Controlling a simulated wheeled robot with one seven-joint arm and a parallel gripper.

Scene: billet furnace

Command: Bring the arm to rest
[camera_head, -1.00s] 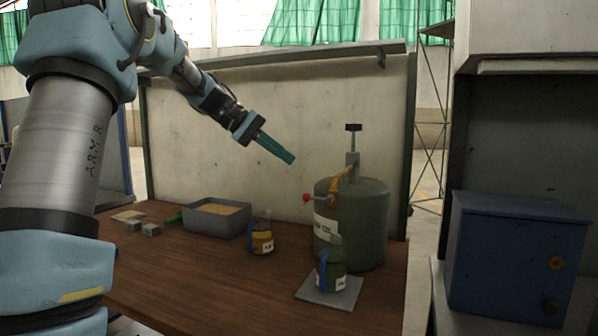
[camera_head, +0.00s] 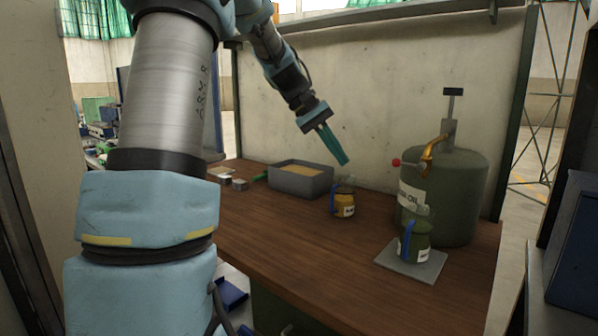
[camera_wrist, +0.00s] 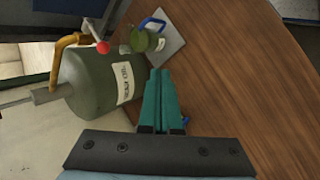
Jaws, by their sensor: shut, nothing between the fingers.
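My gripper (camera_head: 342,160) has teal fingers and hangs in the air above the wooden table, pointing down and to the right. Its fingers are shut together with nothing between them. It also shows in the wrist view (camera_wrist: 158,75). The arm is bent, reaching over the table from the upper left.
A green oil drum (camera_head: 455,190) with a brass tap stands at the table's right. A green jug with a blue handle (camera_head: 414,243) stands on a grey plate (camera_head: 430,268). A grey sand-filled tray (camera_head: 300,187) sits behind. The table's front (camera_head: 300,255) is clear.

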